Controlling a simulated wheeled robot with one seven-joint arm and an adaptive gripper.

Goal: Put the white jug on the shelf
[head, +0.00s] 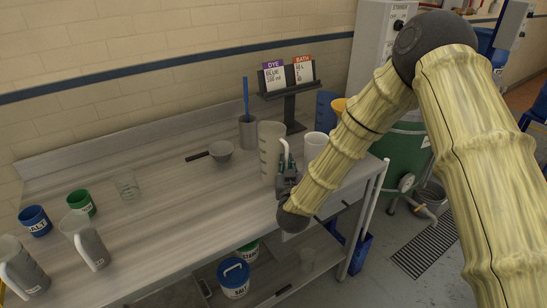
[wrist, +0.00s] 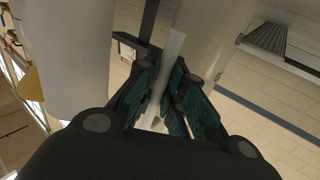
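The white jug (head: 269,148) is a tall, pale, translucent measuring jug standing upright near the right end of the steel table; its white handle faces my gripper. My gripper (head: 287,182) is beside it, above the tabletop. In the wrist view the fingers of my gripper (wrist: 168,85) converge from both sides on the white handle strip (wrist: 173,50), which passes between the teal pads. The jug's body (wrist: 218,30) rises behind the handle. A lower shelf (head: 262,299) under the table is partly visible and holds tubs.
A white beaker (head: 315,146) stands close right of the jug. A grey pot with a blue tool (head: 247,131), a sign stand (head: 289,100) and a saucepan (head: 221,151) are behind. Blue (head: 35,220) and green (head: 81,203) tubs and grey jugs (head: 88,243) are at left.

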